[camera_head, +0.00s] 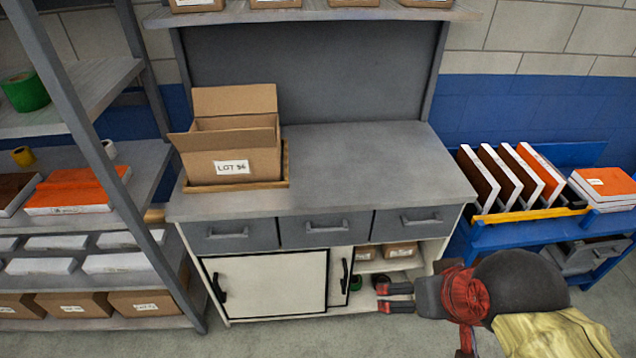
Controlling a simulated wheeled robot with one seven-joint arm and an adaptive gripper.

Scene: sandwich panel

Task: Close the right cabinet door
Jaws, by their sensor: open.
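The grey-topped cabinet (330,171) has a white left door (270,284) with a black edge and a black handle at its left. Right of it shows a narrow strip of the right door (338,265), white with an upright black handle (345,275). It seems to lie partly behind the left door, as a sliding door would. The right part of the cabinet is open. My gripper (381,298) is open, with two dark, red-marked fingers pointing left in front of that opening. It is right of the right door's handle and appears apart from it. My arm hides the cabinet's lower right.
Small cardboard boxes (400,249) stand on the cabinet's inner shelf, and a green roll (356,283) lies below. Three grey drawers (326,228) are shut above. A blue cart (512,231) with binders stands close at right; a metal rack (66,90) stands at left.

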